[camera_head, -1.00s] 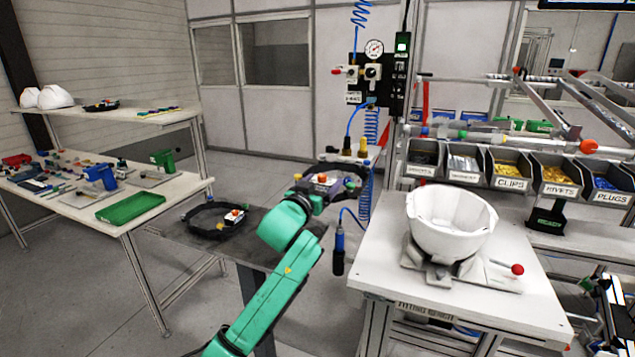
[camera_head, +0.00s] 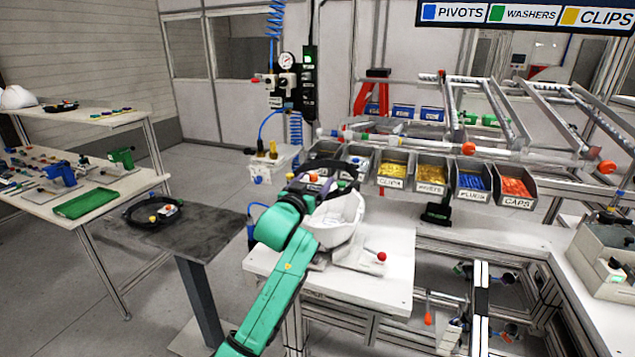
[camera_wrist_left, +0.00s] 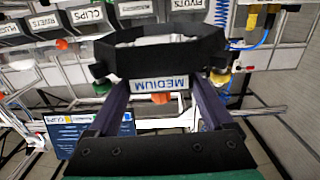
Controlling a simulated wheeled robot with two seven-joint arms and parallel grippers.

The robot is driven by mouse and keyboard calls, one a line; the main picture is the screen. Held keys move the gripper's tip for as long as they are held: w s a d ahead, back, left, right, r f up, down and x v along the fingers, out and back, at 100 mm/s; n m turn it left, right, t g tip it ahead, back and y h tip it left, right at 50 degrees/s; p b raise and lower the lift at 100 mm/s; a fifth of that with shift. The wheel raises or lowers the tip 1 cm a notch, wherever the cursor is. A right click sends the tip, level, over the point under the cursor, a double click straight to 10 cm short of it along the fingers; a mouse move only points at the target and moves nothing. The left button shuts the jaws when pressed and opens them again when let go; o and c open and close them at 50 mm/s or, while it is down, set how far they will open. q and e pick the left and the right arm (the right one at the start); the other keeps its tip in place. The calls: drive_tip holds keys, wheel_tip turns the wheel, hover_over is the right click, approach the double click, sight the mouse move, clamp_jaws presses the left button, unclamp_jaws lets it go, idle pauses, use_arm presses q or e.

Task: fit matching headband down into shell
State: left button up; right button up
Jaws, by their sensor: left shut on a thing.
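My left gripper (camera_head: 312,183) is shut on a black headband (camera_head: 345,172) and holds it at the upper rim of the white helmet shell (camera_head: 336,218). In the left wrist view the headband (camera_wrist_left: 165,58) shows as an angular black ring with a "MEDIUM" label, between the two fingers of the gripper (camera_wrist_left: 163,88). The shell sits open side up in a holder on the white bench (camera_head: 385,285). My arm hides part of it. I cannot tell whether band and shell touch. A second black headband (camera_head: 135,216) lies on a dark stand (camera_head: 190,238). My right gripper is not in view.
A red-knobbed lever (camera_head: 381,257) stands beside the shell. Several parts bins (camera_head: 430,187) line the bench's back, under a sloping rail rack (camera_head: 480,110). A blue coiled hose (camera_head: 296,130) hangs behind. A side table (camera_head: 105,190) with a green tray is at left.

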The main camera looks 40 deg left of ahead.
use_arm(q)
drive_tip(key=shift+d+r, duration=0.1)
drive_tip(key=shift+w+d+f+b, duration=0.1)
drive_tip(key=shift+d+f+b, duration=0.25)
drive_tip(key=shift+f, duration=0.25)
drive_tip(key=shift+w+d+f+b, duration=0.1)
drive_tip(key=shift+d+f+b, duration=0.15)
drive_tip(key=shift+f+b, duration=0.3)
drive_tip(key=f+b, duration=0.2)
drive_tip(key=f, duration=0.1)
drive_tip(key=shift+a+f, duration=0.2)
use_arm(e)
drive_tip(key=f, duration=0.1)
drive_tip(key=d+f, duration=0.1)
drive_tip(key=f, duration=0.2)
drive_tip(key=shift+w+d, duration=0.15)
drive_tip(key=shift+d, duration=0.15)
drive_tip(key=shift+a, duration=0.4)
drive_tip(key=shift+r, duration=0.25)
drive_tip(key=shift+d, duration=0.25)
